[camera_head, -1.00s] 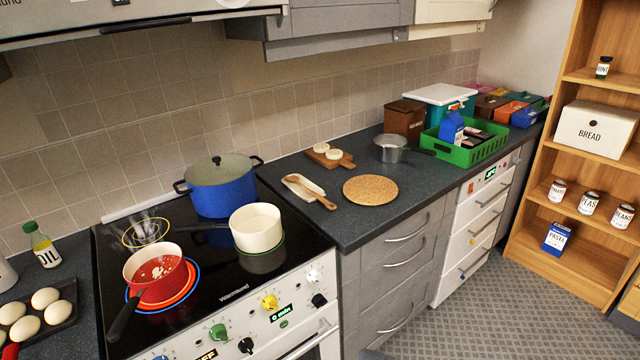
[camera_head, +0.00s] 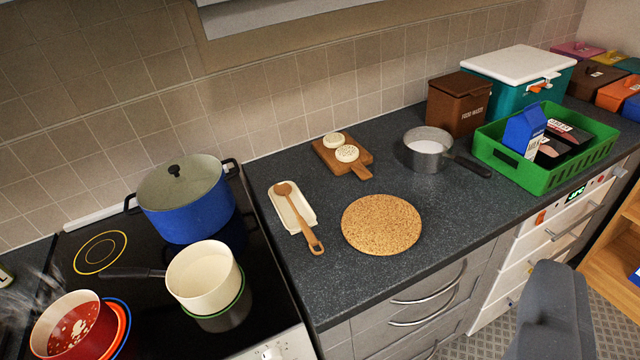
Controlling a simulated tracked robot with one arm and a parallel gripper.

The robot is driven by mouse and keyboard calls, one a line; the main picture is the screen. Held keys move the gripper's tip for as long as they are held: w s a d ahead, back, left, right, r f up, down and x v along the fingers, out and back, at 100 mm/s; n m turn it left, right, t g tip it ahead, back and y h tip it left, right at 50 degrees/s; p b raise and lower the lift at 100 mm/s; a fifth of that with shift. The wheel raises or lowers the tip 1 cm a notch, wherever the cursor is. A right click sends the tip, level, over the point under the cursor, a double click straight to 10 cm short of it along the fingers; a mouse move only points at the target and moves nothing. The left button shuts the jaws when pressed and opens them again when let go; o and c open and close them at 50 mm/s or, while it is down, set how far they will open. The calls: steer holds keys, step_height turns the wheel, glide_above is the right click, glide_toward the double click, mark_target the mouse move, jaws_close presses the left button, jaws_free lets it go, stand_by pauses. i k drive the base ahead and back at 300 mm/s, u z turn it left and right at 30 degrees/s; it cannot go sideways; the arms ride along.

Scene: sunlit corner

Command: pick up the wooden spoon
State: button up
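The wooden spoon (camera_head: 302,223) lies on a cream spoon rest (camera_head: 308,210) on the dark worktop, just right of the hob. Its bowl end is at the back on the rest, and its handle runs forward and slightly right, with the tip past the rest's front edge. A grey part (camera_head: 552,318) at the lower right looks like part of my own arm or gripper. No fingertips show, so I cannot tell how my gripper stands. Nothing covers the spoon.
A round cork mat (camera_head: 382,225) lies right of the spoon. A wooden board (camera_head: 358,168) with two round pale items is behind it. A blue pot (camera_head: 187,205) and a cream pan (camera_head: 203,275) stand on the hob to the left. A saucepan (camera_head: 428,158) and green crate (camera_head: 560,178) are further right.

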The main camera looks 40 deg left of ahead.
mark_target(284, 189)
steer(key=u, duration=0.1)
steer(key=i, duration=0.9)
steer(key=u, duration=0.2)
